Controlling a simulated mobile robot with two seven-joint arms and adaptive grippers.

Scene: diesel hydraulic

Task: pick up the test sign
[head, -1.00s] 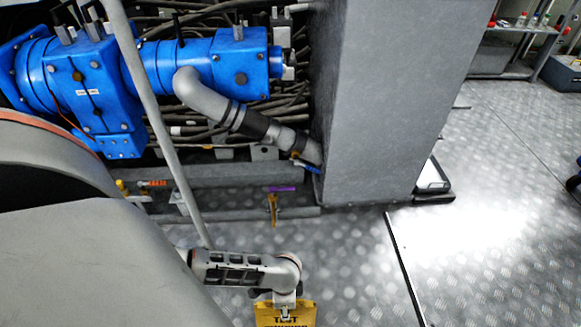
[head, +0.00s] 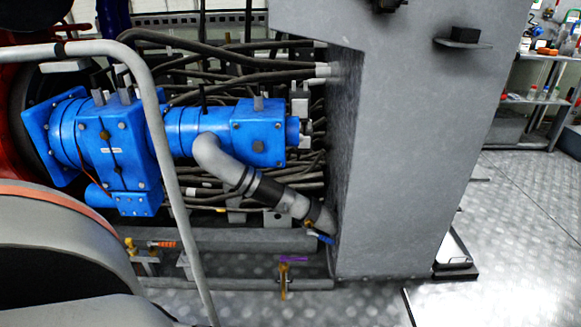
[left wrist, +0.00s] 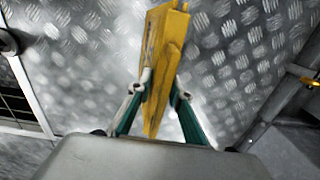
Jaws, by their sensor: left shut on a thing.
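The yellow test sign (left wrist: 162,50) is in the left wrist view, seen nearly edge-on in the upper middle. My left gripper (left wrist: 160,92) has a finger on each side of it and is shut on it. The sign is tilted a little, its narrow end toward my wrist. Its lettering cannot be read from this angle. In the head view now neither the sign nor a gripper shows. My right gripper is in no current frame.
A blue machine (head: 120,150) with hoses and pipes is at the left in the head view. A grey handrail (head: 165,140) passes in front of it. A large grey cabinet (head: 420,150) stands in the middle. Open metal floor (head: 520,230) lies to the right, with a shelf (head: 545,95) behind.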

